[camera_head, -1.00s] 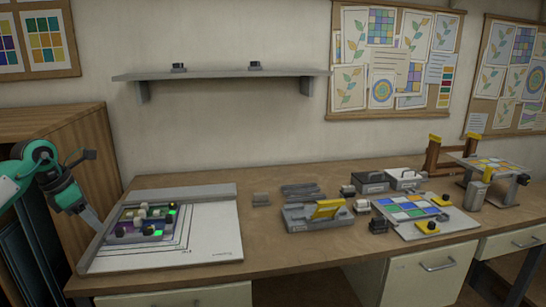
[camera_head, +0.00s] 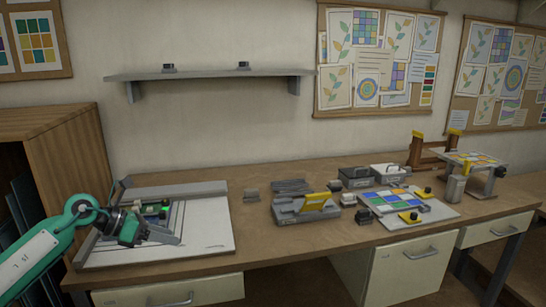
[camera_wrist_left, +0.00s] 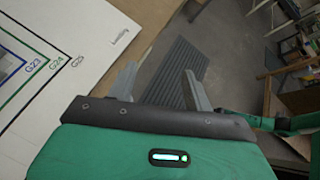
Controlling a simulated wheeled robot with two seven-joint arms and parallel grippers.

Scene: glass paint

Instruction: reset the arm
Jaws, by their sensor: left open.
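My left arm comes in from the left in the head view. Its gripper (camera_head: 170,235) is over the white board (camera_head: 210,235) with nested outlines, in front of the small tray of coloured pieces (camera_head: 162,208), which it partly hides. In the left wrist view the two fingers (camera_wrist_left: 158,85) stand apart with nothing between them. The board's corner with its green and black outlines shows at the left there, and the floor lies beyond the table edge. My right gripper does not show in the head view.
A grey tool holder with a yellow part (camera_head: 306,207) stands mid-table. To its right are a panel of coloured tiles (camera_head: 395,203) and grey boxes (camera_head: 388,172). A small stand with coloured tiles (camera_head: 474,160) is at the far right. A shelf (camera_head: 210,75) hangs on the wall.

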